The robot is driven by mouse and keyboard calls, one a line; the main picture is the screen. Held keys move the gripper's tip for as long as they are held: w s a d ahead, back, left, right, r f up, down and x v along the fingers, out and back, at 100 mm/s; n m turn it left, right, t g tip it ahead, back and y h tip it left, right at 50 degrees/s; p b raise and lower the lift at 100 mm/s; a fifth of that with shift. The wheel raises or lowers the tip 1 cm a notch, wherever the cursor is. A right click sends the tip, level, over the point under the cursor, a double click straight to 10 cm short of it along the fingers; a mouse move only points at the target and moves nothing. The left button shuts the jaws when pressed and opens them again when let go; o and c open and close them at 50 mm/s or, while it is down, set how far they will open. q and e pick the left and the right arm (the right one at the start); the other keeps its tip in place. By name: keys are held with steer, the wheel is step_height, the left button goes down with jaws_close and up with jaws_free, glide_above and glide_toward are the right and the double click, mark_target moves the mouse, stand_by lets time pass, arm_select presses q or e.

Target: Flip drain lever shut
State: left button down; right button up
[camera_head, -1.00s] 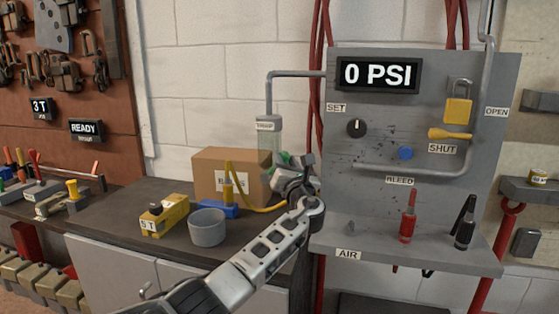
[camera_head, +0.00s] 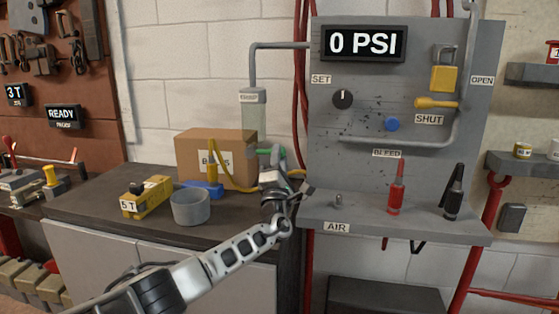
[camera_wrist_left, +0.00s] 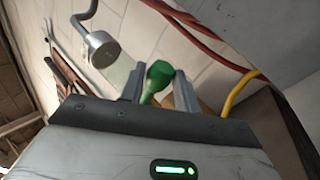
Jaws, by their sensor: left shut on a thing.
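The green drain lever (camera_head: 268,152) sticks out to the right at the foot of the clear trap (camera_head: 254,118), in front of the wall. In the left wrist view the green lever (camera_wrist_left: 157,76) stands between the two fingers. My left gripper (camera_head: 277,156) is shut on the lever, with its fingers pointing up. The gripper hides part of the lever in the head view. The trap's grey cap (camera_wrist_left: 101,47) shows at the upper left of the wrist view. My right gripper is not in view.
A cardboard box (camera_head: 190,155), a yellow hose (camera_head: 238,184) and a grey cup (camera_head: 190,206) stand close to the left of my gripper. The grey panel (camera_head: 360,180), with its shelf (camera_head: 400,229), rises on the right. The gauge reads 0 PSI.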

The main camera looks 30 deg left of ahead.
arm_select(q)
steer(key=shift+a+f+m+t+h, duration=0.15)
steer(key=shift+f+m+t+h, duration=0.2)
steer(key=shift+m+h, duration=0.3)
steer(key=shift+f+m, duration=0.15)
steer(key=shift+m, duration=0.1)
steer(key=c, duration=1)
jaws_free()
steer(key=shift+s, duration=0.1)
steer(key=shift+c, duration=0.2)
steer(key=v, duration=1.6)
